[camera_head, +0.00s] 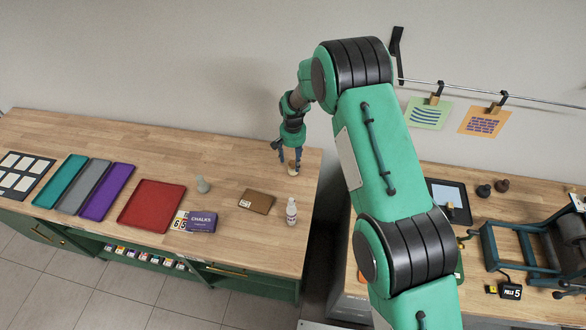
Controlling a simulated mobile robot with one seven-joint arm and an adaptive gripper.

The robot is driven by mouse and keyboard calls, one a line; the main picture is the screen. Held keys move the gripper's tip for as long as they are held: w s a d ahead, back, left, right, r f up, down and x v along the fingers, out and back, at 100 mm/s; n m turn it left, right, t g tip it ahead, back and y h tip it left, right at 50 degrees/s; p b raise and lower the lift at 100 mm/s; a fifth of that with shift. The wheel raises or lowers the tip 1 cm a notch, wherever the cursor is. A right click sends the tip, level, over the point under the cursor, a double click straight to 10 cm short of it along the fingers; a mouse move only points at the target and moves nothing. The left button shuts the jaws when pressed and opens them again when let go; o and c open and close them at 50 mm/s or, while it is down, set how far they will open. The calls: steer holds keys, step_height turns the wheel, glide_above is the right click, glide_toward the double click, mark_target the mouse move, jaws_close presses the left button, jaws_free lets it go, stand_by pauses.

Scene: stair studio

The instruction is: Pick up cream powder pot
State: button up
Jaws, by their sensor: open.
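A small cream-coloured pot (292,166) stands on the wooden worktop near its back right corner; it is tiny in view and partly hidden by my fingers. My gripper (288,169) points down over it with the fingers apart, seemingly one on either side of the pot. I cannot tell whether the fingers touch it. My green arm reaches over from the right.
A brown box (256,202), a white bottle (291,213), a grey-green pot (203,186) and a purple chalks box (201,222) stand nearby. Red (152,205), purple (107,192), grey and teal trays lie left. Bare worktop lies left of my gripper; a gap separates the right bench.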

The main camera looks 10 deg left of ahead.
mark_target(293, 163)
steer(key=shift+f, duration=0.3)
steer(key=shift+f, duration=2.5)
steer(key=c, duration=1.3)
